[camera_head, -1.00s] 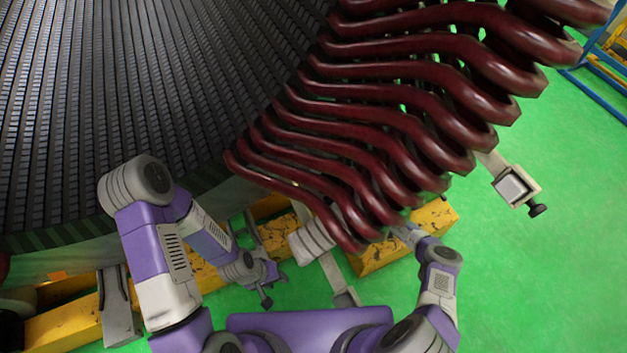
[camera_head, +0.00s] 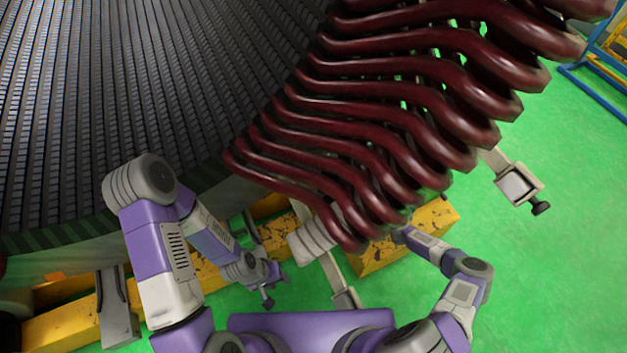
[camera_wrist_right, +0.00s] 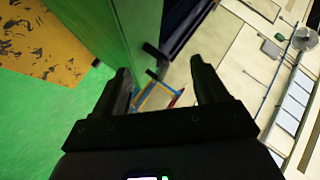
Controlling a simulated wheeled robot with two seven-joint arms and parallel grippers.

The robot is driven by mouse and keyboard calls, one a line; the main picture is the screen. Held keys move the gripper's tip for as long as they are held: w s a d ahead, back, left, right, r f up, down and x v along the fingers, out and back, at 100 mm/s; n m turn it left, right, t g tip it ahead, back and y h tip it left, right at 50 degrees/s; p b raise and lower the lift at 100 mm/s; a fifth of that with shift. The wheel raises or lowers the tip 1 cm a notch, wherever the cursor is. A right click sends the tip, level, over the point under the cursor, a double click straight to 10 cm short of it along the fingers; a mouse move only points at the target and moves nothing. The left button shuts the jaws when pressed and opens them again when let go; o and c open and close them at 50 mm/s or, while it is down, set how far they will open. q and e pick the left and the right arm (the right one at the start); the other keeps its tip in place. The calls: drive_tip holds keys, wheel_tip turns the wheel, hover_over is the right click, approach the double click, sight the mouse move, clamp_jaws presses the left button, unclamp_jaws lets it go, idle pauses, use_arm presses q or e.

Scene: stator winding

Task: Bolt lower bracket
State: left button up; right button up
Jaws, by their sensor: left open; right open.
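Grey metal brackets stick out around the big round stator core (camera_head: 130,90): one at the right with a dark knob (camera_head: 516,185), one low in the middle (camera_head: 340,285) and one at the lower left (camera_head: 115,310). I cannot tell which is the lower bracket. My left gripper (camera_head: 267,285) is open, just left of the middle bracket and apart from it. My right gripper is hidden under the coils in the head view. In the right wrist view my right gripper (camera_wrist_right: 163,82) is open and empty, with a green upright part (camera_wrist_right: 128,25) and small dark bolt-like pieces (camera_wrist_right: 154,58) beyond its fingers.
Dark red coil ends (camera_head: 400,100) overhang my right forearm closely. Worn yellow beams (camera_head: 375,255) lie below the stator on the green floor. A blue frame (camera_head: 595,85) stands at the far right. Open floor (camera_head: 560,270) is free at the lower right.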

drive_tip(key=a+r+n+t+y, duration=0.1)
drive_tip(key=a+n, duration=0.2)
drive_tip(key=a, duration=0.1)
drive_tip(key=a+r+n+t+y, duration=0.1)
drive_tip(key=a+n+y, duration=0.1)
drive_tip(key=a+n, duration=0.1)
drive_tip(key=a+r+n+t+y, duration=0.1)
drive_tip(key=a+n, duration=0.2)
drive_tip(key=a, duration=0.2)
drive_tip(key=shift+w+a+r, duration=0.15)
drive_tip(key=shift+w+r, duration=0.2)
drive_tip(key=shift+r, duration=0.05)
drive_tip(key=s+a+r+n+y, duration=0.2)
drive_tip(key=a+n+y, duration=0.15)
drive_tip(key=a, duration=0.35)
drive_tip(key=s+a+r+n+t+y, duration=0.1)
drive_tip(key=a+r+n+y, duration=0.1)
drive_tip(key=a+n, duration=0.3)
drive_tip(key=s+a+r+n+y, duration=0.2)
drive_tip(key=a+n+y, duration=0.1)
drive_tip(key=a, duration=0.5)
drive_tip(key=b+x, duration=0.1)
drive_tip(key=x, duration=0.6)
drive_tip(key=shift+d+b, duration=0.15)
drive_tip(key=shift+b, duration=0.15)
drive_tip(key=shift+r+m+h, duration=0.15)
drive_tip(key=shift+m+h, duration=0.1)
drive_tip(key=c, duration=1.1)
drive_tip(key=shift+o, duration=0.2)
drive_tip(key=shift+w, duration=0.1)
